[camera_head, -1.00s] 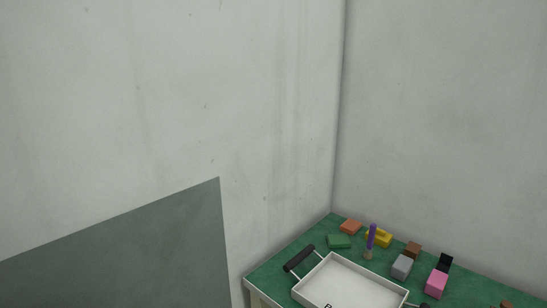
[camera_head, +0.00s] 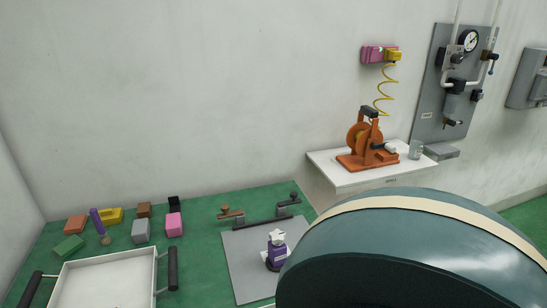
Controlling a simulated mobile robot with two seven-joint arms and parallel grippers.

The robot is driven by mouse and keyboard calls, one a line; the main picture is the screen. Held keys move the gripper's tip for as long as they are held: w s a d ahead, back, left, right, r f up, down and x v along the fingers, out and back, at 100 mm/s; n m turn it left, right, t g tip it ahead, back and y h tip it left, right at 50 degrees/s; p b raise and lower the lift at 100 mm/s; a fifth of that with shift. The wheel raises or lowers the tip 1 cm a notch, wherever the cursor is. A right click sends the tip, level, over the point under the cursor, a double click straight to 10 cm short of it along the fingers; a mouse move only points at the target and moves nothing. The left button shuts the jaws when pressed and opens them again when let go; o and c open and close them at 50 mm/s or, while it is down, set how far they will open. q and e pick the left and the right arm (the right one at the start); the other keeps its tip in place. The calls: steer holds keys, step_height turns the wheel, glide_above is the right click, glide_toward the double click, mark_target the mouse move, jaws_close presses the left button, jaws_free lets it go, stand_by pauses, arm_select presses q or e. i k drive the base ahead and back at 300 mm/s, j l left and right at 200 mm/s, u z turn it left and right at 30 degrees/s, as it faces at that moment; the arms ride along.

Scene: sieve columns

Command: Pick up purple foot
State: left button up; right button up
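A purple piece (camera_head: 278,246) stands on the grey mat (camera_head: 243,265) near the middle of the table. It has a white star-like top and a dark base, and I cannot tell which part is the foot. A thin purple stick (camera_head: 97,219) stands tilted in a small tan base at the left, among coloured blocks. Neither of my grippers shows in the head view. A large dark teal rounded shape with a cream band fills the lower right and hides the table there.
A white tray (camera_head: 103,283) with black handles sits at the front left. Behind it are several blocks, including a green block (camera_head: 69,247) and a pink block (camera_head: 174,224). A bracket fixture (camera_head: 262,215) stands at the mat's back. An orange machine (camera_head: 367,145) sits on a white shelf.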

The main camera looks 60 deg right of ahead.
mark_target(277, 258)
steer(key=l+z, duration=0.15)
steer(key=z, duration=1.7)
steer(key=l+u, duration=0.25)
steer(key=u, duration=0.15)
steer(key=l+u, duration=0.35)
steer(key=k+l+u, duration=0.1)
steer(key=l, duration=0.2)
steer(key=k+l+u, duration=0.15)
steer(key=l, duration=0.2)
steer(key=l+u, duration=0.1)
steer(key=l, duration=0.2)
steer(key=k, duration=0.05)
